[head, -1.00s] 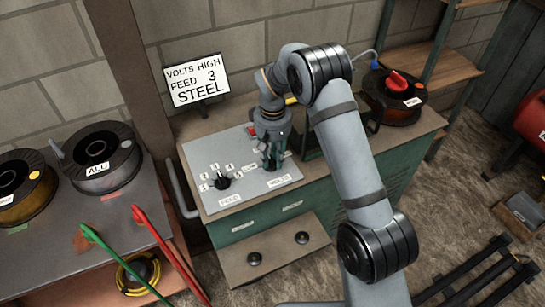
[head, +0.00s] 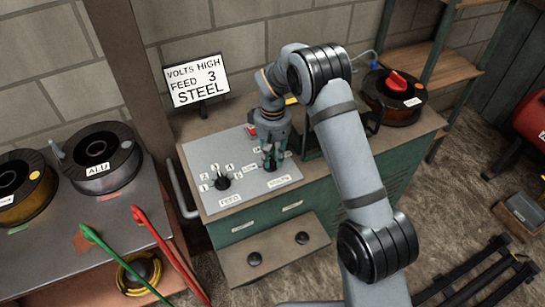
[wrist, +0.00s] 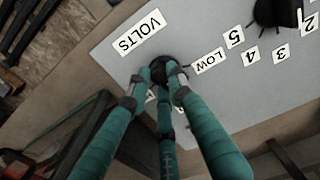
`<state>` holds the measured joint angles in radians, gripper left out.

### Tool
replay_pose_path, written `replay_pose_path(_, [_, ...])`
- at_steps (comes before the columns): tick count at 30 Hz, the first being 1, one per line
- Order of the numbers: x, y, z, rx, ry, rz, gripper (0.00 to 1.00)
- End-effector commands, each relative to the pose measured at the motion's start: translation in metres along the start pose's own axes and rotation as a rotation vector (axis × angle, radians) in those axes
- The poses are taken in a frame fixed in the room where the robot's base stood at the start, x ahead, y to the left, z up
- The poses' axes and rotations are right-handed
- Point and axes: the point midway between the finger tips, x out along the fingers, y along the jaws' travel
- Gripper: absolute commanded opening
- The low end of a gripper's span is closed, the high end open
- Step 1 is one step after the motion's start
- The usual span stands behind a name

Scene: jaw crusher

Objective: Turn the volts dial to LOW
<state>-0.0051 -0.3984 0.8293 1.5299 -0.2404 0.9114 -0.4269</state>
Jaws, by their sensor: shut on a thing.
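The volts dial (wrist: 157,72) is a black knob on the pale control panel (wrist: 95,62). My gripper (wrist: 163,75) is shut on it from above, with its teal fingers around the knob. In the head view my gripper (head: 271,164) stands over the same spot and hides most of the dial. The VOLTS label (wrist: 140,33) is beside the dial, and the LOW label (wrist: 208,61) lies close to it on the side of the feed numbers. Another label is mostly hidden behind a finger. The dial's pointer direction cannot be seen.
The black feed dial (head: 222,183), ringed by number labels, sits left of the volts dial. A sign (head: 197,80) behind the panel reads VOLTS HIGH, FEED 3, STEEL. A wire spool with a red knob (head: 396,82) stands right. Spools, a green and a red lever are left.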

Motion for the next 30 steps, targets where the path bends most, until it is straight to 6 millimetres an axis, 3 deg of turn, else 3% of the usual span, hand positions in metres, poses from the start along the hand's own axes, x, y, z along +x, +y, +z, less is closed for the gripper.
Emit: replay_pose_path(30, [-0.0011, 0.0013, -0.0066, -0.902, 0.000, 0.000, 0.00])
